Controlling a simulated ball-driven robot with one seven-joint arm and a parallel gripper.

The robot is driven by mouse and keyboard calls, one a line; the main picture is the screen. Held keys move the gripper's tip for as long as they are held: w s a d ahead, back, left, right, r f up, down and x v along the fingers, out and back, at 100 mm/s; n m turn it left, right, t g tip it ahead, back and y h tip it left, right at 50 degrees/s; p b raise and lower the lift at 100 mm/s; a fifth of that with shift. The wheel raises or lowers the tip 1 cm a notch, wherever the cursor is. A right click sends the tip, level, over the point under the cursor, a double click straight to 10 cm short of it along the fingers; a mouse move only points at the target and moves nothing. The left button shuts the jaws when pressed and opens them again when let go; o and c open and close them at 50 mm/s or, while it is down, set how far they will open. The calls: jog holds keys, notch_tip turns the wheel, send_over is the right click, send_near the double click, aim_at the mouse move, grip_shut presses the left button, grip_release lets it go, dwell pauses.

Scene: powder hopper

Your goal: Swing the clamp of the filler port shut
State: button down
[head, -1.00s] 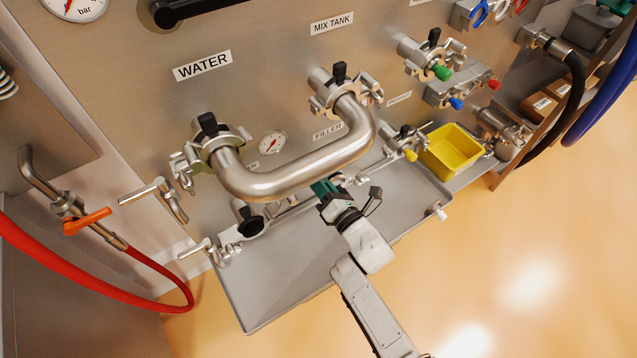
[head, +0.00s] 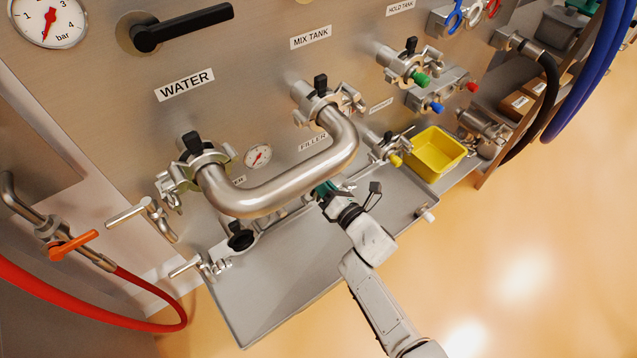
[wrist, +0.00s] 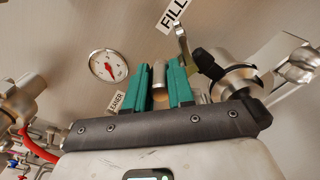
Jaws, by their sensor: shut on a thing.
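The filler port is under the FILLER label (head: 313,142), mostly hidden in the head view by the U-shaped pipe and my gripper. My gripper (head: 325,191) is low in front of the panel, just below the pipe's lower edge. In the wrist view its green fingers (wrist: 160,82) are closed on a short, rounded metal piece (wrist: 159,75), which seems to be part of the filler port's clamp. Right of the fingers is a metal fitting with a black part (wrist: 222,72), and a curved metal piece (wrist: 186,50) stands beside it. How far the clamp is open cannot be told.
The steel U-shaped pipe (head: 285,192) juts out above my gripper between the WATER and MIX TANK ports. A grey tray (head: 270,290) lies below. A yellow bin (head: 437,152) and small valves (head: 385,150) stand to the right. A gauge (wrist: 108,65) is left of my fingers.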

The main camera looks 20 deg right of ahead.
jog(key=shift+w+d+f+b, duration=0.15)
jog(key=shift+d+f, duration=0.05)
jog(key=shift+d, duration=0.3)
jog(key=shift+w+d+f+b, duration=0.1)
jog(key=shift+d+f+b, duration=0.1)
jog(key=shift+d, duration=0.35)
jog(key=shift+w+d+f+b, duration=0.1)
jog(key=shift+w+d+f, duration=0.1)
jog(key=shift+d, duration=0.3)
jog(key=shift+s+f, duration=0.1)
jog(key=shift+f, duration=0.05)
jog(key=shift+d+f+b, duration=0.15)
jog(key=shift+f+b, duration=0.05)
jog(key=shift+b, duration=0.1)
jog(key=shift+w+d+f+b, duration=0.2)
jog(key=shift+d+f+b, duration=0.3)
jog(key=shift+d+b, duration=0.1)
jog(key=shift+w+d+f+b, duration=0.2)
jog(key=shift+d+f+b, duration=0.3)
jog(key=shift+d+b, duration=0.1)
